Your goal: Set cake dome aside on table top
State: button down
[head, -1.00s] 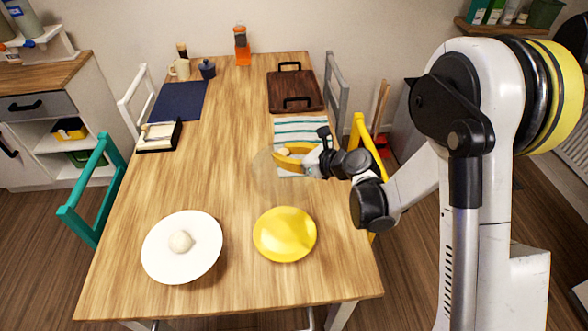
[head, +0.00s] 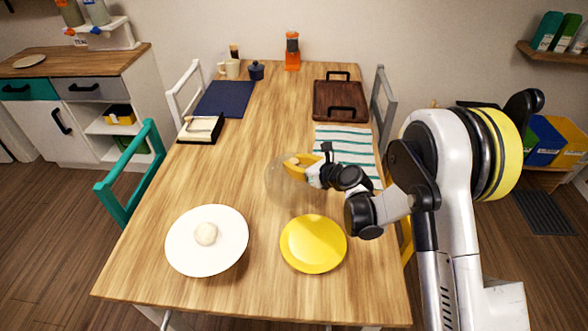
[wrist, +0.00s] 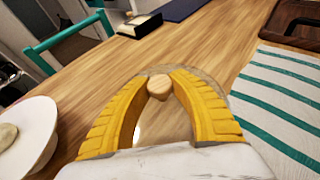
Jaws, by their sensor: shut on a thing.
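The cake dome (head: 279,181) is clear with a round wooden knob (wrist: 159,87). My gripper (head: 296,165) has its yellow fingers shut on the knob, and the knob shows between the fingertips in the wrist view. The dome hangs from or stands under the gripper over the middle of the table top (head: 240,140); whether its rim touches the wood I cannot tell. The white plate (head: 180,245) at the front left bears a pale round item (head: 206,234). The dome is apart from it.
A yellow plate (head: 313,245) lies just in front of the dome. A striped cloth (head: 345,146) and a brown tray (head: 341,101) lie to the right and behind. The middle left of the table is clear. A teal chair (head: 128,180) stands at the left.

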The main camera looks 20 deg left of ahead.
jog(key=shift+f, duration=0.75)
jog(key=shift+f, duration=0.15)
jog(key=c, duration=1.2)
grip_release()
